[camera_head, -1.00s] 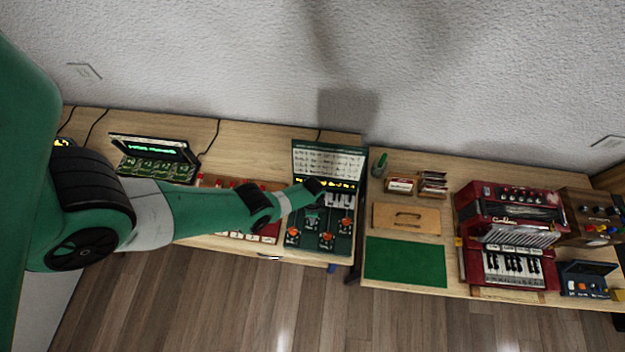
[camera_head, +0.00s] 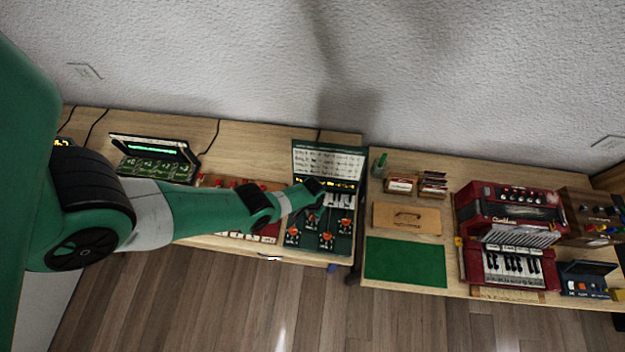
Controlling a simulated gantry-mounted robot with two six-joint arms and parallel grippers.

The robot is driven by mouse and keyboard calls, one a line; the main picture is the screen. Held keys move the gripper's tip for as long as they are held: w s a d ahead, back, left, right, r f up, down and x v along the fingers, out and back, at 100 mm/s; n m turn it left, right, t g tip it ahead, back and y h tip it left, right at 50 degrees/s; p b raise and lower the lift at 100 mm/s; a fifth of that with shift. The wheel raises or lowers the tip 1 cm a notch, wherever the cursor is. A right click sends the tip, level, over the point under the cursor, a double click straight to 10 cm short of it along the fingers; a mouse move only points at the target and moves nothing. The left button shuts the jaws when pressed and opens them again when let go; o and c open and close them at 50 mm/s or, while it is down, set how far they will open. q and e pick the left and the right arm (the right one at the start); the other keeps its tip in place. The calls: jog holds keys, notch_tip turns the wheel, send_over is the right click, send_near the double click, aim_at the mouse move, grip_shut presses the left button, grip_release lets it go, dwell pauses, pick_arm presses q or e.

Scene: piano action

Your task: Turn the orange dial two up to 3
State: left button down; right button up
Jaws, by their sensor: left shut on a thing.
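The dark green panel (camera_head: 329,160) stands near the right end of the left bench, with an upright sheet of text lines, a yellow lit display strip and small white keys. Several orange dials sit on its lower part: one at the left (camera_head: 292,233), one at the lower middle (camera_head: 327,239) and one at the right (camera_head: 345,225). My left gripper (camera_head: 314,212) reaches over the panel from the left and is shut on an orange dial that its fingers mostly hide. The dial numbers are too small to read. My right gripper is not in view.
A black-lidded green unit (camera_head: 155,160) stands at the left. A red box (camera_head: 240,232) lies partly under my arm. To the right are a green mat (camera_head: 405,262), a wooden board (camera_head: 407,218) and a red accordion (camera_head: 512,235).

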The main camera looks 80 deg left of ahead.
pick_arm(q)
jog(key=n, duration=0.4)
jog(key=shift+n, duration=0.3)
jog(key=n, duration=0.3)
jog(key=shift+n, duration=0.3)
jog(key=n, duration=0.3)
jog(key=shift+n, duration=2.1)
jog(key=shift+c, duration=2.4)
grip_release()
